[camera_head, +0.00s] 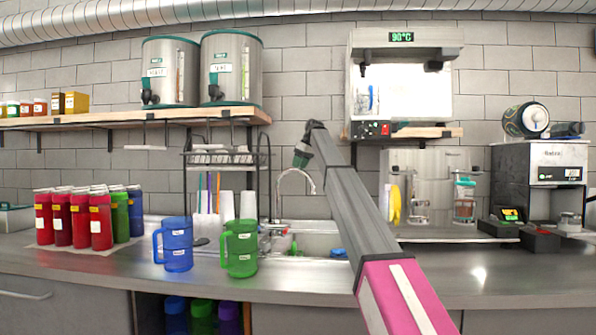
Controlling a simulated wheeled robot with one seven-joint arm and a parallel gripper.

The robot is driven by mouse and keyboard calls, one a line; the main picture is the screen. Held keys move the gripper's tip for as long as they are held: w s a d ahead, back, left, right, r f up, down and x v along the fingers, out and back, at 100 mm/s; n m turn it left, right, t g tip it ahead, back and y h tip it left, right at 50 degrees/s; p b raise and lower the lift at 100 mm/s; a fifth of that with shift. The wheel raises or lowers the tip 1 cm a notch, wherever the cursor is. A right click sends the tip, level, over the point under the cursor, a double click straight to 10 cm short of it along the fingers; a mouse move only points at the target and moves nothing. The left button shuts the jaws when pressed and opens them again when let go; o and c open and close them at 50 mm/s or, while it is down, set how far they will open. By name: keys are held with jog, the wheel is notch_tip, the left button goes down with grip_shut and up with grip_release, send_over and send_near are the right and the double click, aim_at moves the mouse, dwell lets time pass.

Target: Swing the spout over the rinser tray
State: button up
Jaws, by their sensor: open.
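The spout (297,174) is a thin, curved metal faucet that arches behind the sink (319,243), left of my arm. Its outlet end is near my arm, on the right side of the arch. My gripper (300,163) is open and points down, just above the top of the spout in the picture. I cannot tell whether it touches the spout, and its fingertips are small and dark. I cannot clearly make out the rinser tray. My arm hides part of the sink and counter on the right.
A blue pitcher (177,244) and a green pitcher (240,248) stand on the front counter. A wire rack (226,158) stands left of the spout. A wooden shelf (130,117) bears two metal dispensers. Counter right of my arm is partly clear, before a grey machine (539,180).

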jog(key=shift+x, duration=1.4)
jog(key=shift+c, duration=0.3)
grip_shut()
